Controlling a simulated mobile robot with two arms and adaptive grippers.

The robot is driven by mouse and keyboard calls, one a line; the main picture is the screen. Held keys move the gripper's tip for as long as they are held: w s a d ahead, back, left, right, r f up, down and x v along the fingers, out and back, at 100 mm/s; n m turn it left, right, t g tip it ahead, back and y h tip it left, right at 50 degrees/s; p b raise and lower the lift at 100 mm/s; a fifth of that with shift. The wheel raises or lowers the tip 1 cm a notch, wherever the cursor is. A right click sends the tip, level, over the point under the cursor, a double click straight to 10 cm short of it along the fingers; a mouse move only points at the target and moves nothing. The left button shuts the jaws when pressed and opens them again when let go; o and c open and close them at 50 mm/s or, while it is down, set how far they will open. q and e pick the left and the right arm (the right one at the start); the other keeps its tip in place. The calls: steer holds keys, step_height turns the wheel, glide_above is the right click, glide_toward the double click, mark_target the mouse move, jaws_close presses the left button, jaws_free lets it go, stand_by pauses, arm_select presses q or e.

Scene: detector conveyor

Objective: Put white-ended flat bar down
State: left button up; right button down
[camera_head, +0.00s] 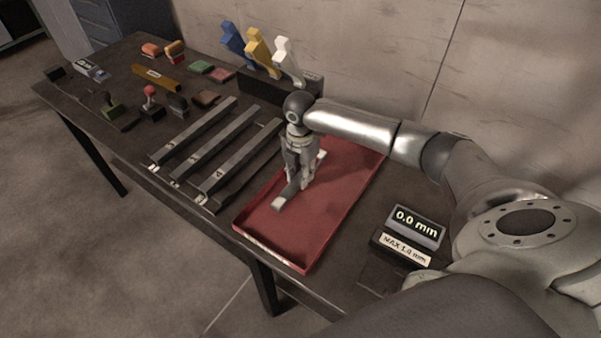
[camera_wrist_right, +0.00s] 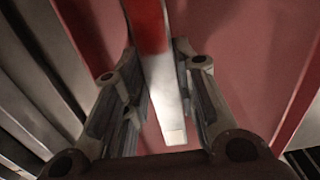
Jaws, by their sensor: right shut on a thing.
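The white-ended flat bar (camera_head: 280,202) is a pale grey strip in the head view, low over the red tray (camera_head: 330,215) or resting in it; I cannot tell whether it touches the floor. My right gripper (camera_head: 298,182) points down and is shut on the bar near its middle. In the right wrist view the bar (camera_wrist_right: 160,80) runs between the two fingers, with its white end (camera_wrist_right: 174,136) towards the camera. The fingers hide part of the bar in the head view. My left gripper is not in view.
Several long dark bars (camera_head: 195,132) lie left of the tray. A "0.0 mm" display (camera_head: 416,227) stands at its right. A rack with blue, yellow (camera_head: 262,52) and white tools is behind. Stamps (camera_head: 150,98) and small blocks fill the far left. The tray's front part is clear.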

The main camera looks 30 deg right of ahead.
mark_target(300, 177)
steer(key=c, duration=1.2)
jaws_free()
steer(key=shift+o, duration=0.2)
step_height(300, 177, up, 12)
steer(key=b, duration=0.1)
steer(key=shift+r, duration=0.15)
